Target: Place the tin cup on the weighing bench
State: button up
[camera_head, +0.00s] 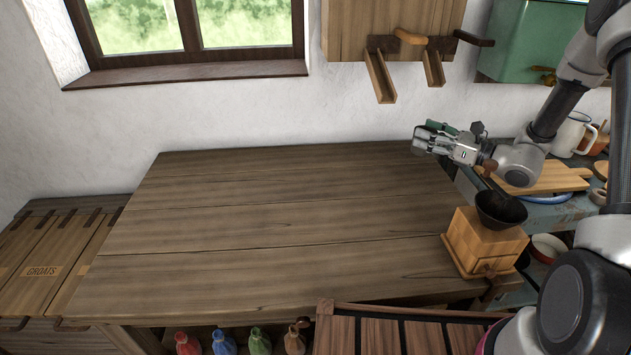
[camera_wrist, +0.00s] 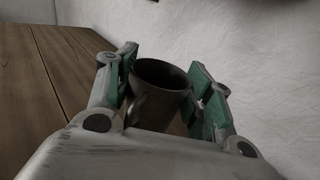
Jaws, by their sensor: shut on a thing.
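My gripper (camera_head: 424,138) is above the back right corner of a wide bare wooden bench (camera_head: 270,210), near the white wall. In the wrist view my gripper (camera_wrist: 163,76) is shut on a dark metal cup (camera_wrist: 168,104), with a green pad on each side of it. The cup looks about upright, its open mouth facing up and its handle toward the camera. The gripper's fingers mostly hide the cup in the head view. I cannot tell from these views how high it is above the bench top.
A wooden grinder (camera_head: 482,243) with a dark bowl stands at the bench's right front. To the right, a blue table holds a cutting board (camera_head: 548,178) and a white enamel jug (camera_head: 568,135). Wooden chutes (camera_head: 380,78) hang on the wall behind. The bench's middle and left are clear.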

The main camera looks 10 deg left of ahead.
jog(key=shift+a+f, duration=0.1)
jog(key=shift+a, duration=0.05)
notch_tip(320, 180, down, 10)
jog(key=shift+r, duration=0.1)
dwell(0.5)
jog(key=o, duration=1.1)
jog(key=shift+f, duration=0.2)
jog(key=shift+r, duration=0.1)
jog(key=shift+s+d, duration=0.15)
jog(key=shift+d, duration=0.2)
jog(key=v, duration=1.1)
jog(key=shift+s+d, duration=0.1)
jog(key=shift+s, duration=0.05)
